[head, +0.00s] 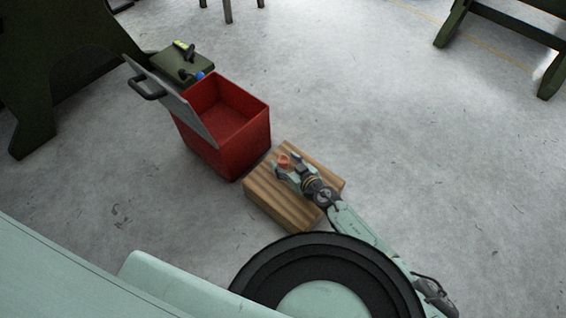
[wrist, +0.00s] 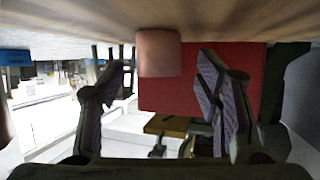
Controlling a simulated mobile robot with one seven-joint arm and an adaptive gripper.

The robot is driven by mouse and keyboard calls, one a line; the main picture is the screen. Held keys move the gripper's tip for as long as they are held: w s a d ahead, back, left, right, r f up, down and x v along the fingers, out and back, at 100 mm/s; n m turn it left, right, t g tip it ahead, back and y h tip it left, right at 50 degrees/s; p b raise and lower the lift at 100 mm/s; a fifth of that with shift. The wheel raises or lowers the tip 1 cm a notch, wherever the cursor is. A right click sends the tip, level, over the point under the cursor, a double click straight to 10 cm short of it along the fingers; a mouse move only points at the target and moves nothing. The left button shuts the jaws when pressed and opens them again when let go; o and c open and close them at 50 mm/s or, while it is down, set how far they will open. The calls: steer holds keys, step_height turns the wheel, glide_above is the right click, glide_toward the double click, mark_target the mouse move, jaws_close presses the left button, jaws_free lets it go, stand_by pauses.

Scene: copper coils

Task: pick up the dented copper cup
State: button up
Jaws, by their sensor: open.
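The copper cup (head: 284,160) is small and orange-brown, near the far left part of the wooden block (head: 268,200). In the wrist view, which appears upside down, the cup (wrist: 158,52) rests against the wooden surface (wrist: 70,18) at the top of the picture. My gripper (head: 288,164) is over the block at the cup. Its two fingers stand apart, one on each side of the cup in the wrist view (wrist: 161,64), with gaps visible. Contact is not seen. No dent can be made out at this size.
A red bin (head: 247,140) with its grey lid (head: 172,98) raised stands just beyond the block. A small green surface with items (head: 186,66) is behind it. A dark green table (head: 60,60) is at far left, a bench (head: 500,25) at upper right. Floor to the right is clear.

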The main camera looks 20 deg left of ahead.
steer(key=shift+x, duration=0.9)
steer(key=shift+c, duration=0.2)
steer(key=c, duration=1.2)
steer(key=shift+o, duration=0.2)
steer(key=shift+r, duration=0.1)
